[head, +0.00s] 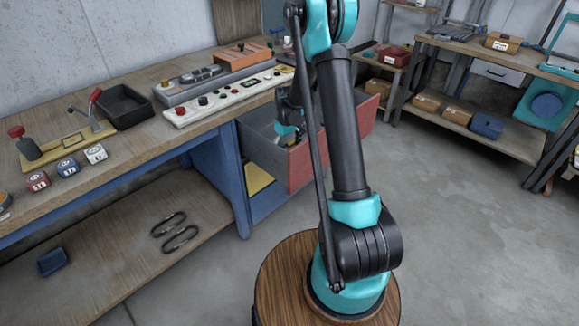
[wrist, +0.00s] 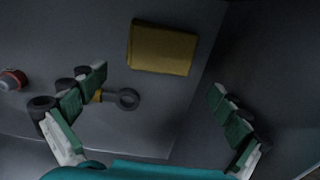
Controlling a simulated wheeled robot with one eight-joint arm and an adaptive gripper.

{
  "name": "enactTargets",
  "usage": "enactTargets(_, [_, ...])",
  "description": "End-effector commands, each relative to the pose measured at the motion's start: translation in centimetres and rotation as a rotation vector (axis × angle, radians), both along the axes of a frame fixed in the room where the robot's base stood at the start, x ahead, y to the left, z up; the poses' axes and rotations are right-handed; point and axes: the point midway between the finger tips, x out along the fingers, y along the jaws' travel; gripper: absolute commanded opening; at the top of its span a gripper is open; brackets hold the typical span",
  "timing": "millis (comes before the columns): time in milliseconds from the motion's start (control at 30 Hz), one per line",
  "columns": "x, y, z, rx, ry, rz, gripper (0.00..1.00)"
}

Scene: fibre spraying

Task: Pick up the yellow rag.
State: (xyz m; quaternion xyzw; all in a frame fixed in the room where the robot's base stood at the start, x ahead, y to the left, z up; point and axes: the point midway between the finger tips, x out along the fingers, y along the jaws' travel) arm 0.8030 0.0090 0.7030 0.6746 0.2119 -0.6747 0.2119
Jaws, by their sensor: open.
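The yellow rag (wrist: 162,48) lies flat as a folded rectangle on a dark grey surface, at the upper middle of the wrist view. My gripper (wrist: 157,82) is open, its green-padded fingers spread wide, with nothing between them. The rag is ahead of the fingertips and apart from them. In the head view my gripper (head: 289,116) reaches into the open drawer (head: 305,163) under the workbench, partly hidden by my arm. The rag cannot be made out inside the drawer there.
A dark ring-ended tool (wrist: 127,99) lies near the left finger. A red and white round thing (wrist: 13,80) is at the far left. A drawer wall edge (wrist: 200,85) runs right of the rag. A yellow piece (head: 257,178) shows below the drawer. The workbench (head: 140,140) stands beside it.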

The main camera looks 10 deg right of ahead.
Motion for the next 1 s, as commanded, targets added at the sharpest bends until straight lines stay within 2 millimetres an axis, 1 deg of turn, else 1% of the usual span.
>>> enactTargets(33, [0.0, 0.0, -0.5, 0.0, 0.0, 0.0, 1.0])
enactTargets(233, [0.0, -0.1, -1.6, 0.0, 0.0, 0.0, 1.0])
enactTargets(400, [0.0, -0.2, -4.0, 0.0, 0.0, 0.0, 1.0])
enactTargets(533, [0.0, -0.2, -5.5, 0.0, 0.0, 0.0, 1.0])
enactTargets(633, [-0.1, -0.2, -6.0, 0.0, 0.0, 0.0, 1.0])
enactTargets(867, [-0.1, -0.2, -6.1, 0.0, 0.0, 0.0, 1.0])
enactTargets(1000, [-0.1, -0.2, -6.1, 0.0, 0.0, 0.0, 0.84])
